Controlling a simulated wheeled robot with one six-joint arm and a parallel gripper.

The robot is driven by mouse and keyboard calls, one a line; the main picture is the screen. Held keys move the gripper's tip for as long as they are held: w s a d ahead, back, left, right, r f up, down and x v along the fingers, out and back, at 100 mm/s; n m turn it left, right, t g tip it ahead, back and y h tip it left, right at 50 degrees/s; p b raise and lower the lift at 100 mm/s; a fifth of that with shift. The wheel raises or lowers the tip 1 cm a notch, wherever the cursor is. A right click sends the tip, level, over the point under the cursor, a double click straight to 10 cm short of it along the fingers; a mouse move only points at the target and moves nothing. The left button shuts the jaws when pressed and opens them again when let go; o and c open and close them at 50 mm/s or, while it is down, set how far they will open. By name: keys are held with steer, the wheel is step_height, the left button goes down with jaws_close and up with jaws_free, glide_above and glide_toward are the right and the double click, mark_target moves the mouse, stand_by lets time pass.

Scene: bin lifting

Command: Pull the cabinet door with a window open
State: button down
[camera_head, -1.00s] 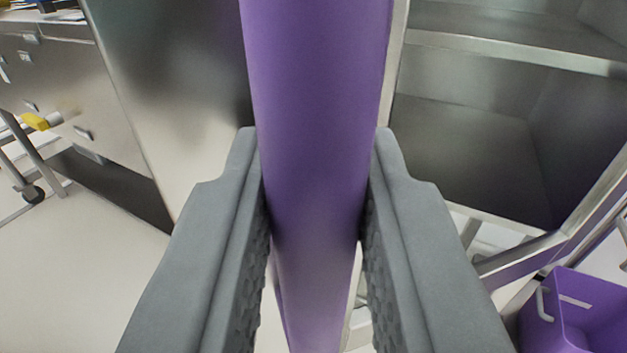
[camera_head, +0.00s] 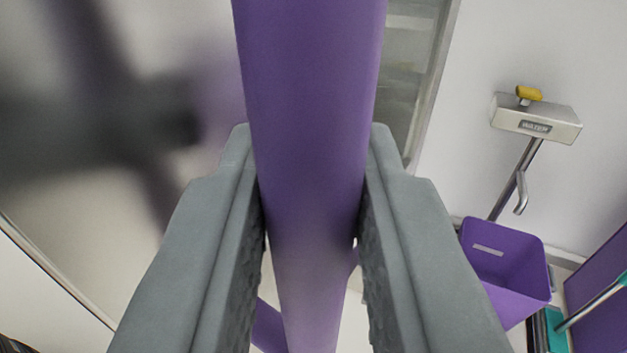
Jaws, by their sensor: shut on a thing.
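A thick purple handle bar (camera_head: 308,60) runs down the middle of the view. My gripper (camera_head: 310,150) is shut on it, with one grey finger on each side. A smooth, shiny light-grey panel (camera_head: 90,230), which looks like the cabinet door, fills the left side and carries a blurred dark and purple reflection. A narrow strip with grey-green shelf-like shapes (camera_head: 402,75) shows right of the bar. I cannot tell whether it is seen through a window or past the door's edge. Most of the door and cabinet is out of view.
A white wall (camera_head: 540,50) stands at the right. A metal box marked "WATER" (camera_head: 560,122) with a yellow knob (camera_head: 529,93) is on it, with a pipe below. A purple bin (camera_head: 508,258) stands beneath. A teal-ended tool (camera_head: 556,330) and a purple panel (camera_head: 605,290) are at the lower right.

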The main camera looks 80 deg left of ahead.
steer(key=shift+w+d, duration=0.25)
steer(key=shift+w, duration=0.1)
steer(key=c, duration=1.3)
jaws_free()
steer(key=shift+c, duration=0.2)
steer(key=v, duration=1.7)
steer(key=shift+d, duration=0.2)
steer(key=shift+s+d, duration=0.1)
steer(key=shift+s, duration=0.05)
